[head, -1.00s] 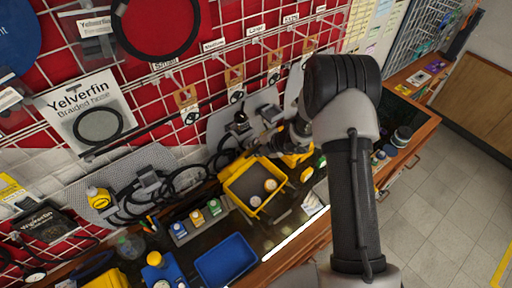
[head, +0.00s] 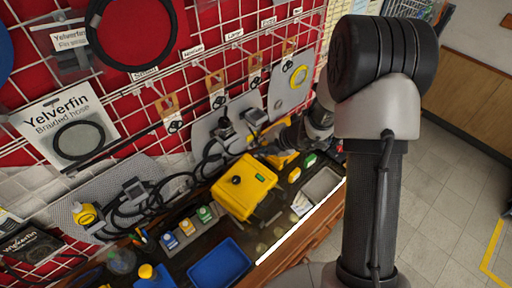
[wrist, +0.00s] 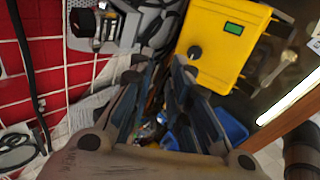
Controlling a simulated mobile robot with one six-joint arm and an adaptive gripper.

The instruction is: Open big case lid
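The big yellow case (head: 243,187) stands on the bench in the middle of the head view. A yellow face with a black round knob and a green label covers its top. The same yellow case (wrist: 222,40) fills the upper right of the wrist view, with its knob near the fingertips. My gripper (wrist: 165,66) has its two fingers apart, with a gap between the tips and nothing visible held. It is beside the case; I cannot tell whether it touches it. In the head view my arm partly hides the gripper.
A blue tray (head: 219,263) lies in front of the case. Small bottles (head: 187,226) stand to its left, and a grey tray (head: 321,185) lies to its right. Black hoses and a red grid wall are behind. Floor is free at right.

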